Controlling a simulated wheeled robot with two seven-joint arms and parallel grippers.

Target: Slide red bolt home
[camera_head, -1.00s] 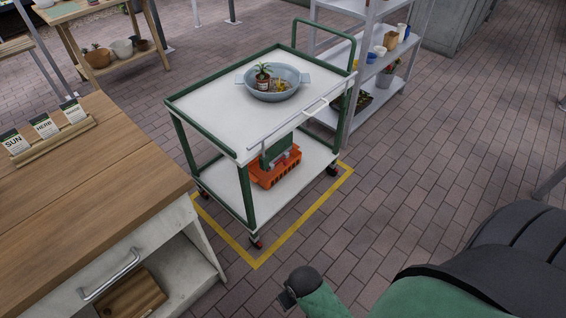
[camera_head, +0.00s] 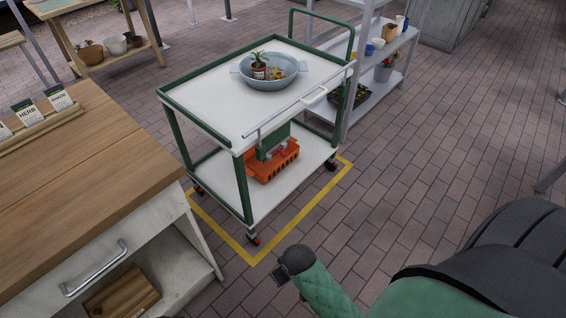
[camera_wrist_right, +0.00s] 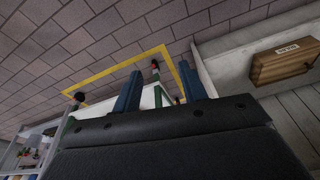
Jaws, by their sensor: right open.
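My left gripper is out of view.
A bowl (camera_head: 241,70) holding a potted plant is on the trolley top, and an orange crate (camera_head: 262,172) is on its lower shelf. A wooden bench (camera_head: 80,150) with a drawer handle (camera_head: 95,270) stands at left. Yellow floor lines (camera_head: 308,210) edge the trolley.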

